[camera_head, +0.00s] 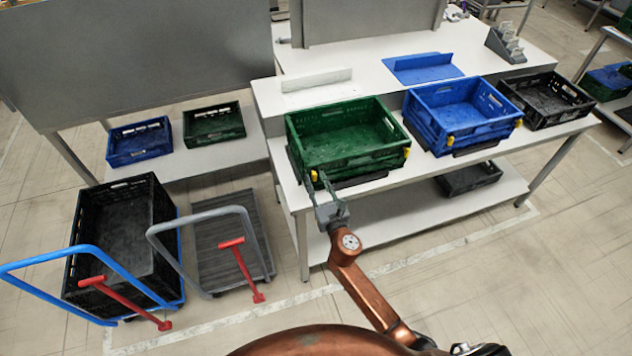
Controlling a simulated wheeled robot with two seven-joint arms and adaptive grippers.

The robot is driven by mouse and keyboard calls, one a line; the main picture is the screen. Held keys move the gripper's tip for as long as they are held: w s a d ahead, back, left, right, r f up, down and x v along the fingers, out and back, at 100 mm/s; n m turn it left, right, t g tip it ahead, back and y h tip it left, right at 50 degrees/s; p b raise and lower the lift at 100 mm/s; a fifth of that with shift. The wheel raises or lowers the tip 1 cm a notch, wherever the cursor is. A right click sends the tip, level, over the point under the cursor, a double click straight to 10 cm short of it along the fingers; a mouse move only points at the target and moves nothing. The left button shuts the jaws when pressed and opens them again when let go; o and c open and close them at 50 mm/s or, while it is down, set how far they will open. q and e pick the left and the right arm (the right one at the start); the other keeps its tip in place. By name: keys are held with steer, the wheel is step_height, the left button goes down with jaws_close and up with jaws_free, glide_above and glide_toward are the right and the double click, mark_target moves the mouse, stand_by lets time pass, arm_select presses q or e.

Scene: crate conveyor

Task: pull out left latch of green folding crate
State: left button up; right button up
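The green folding crate (345,151) stands open and empty on the white table, in the middle of the view. Its left yellow latch (314,176) is at the lower left of the front side. Its right yellow latch (406,153) is at the front right corner. My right gripper (315,180) reaches up from below to the left latch. Its two fingers look apart, with their tips around or just in front of the latch; I cannot tell whether they touch it. My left gripper is not in view.
A blue crate (462,106) with yellow latches and a black crate (547,93) stand to the right on the table. A black crate on a blue cart (116,237) and a grey cart (231,237) stand on the floor at left. The table edge lies under my gripper.

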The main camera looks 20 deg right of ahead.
steer(key=shift+c, duration=0.6)
jaws_close()
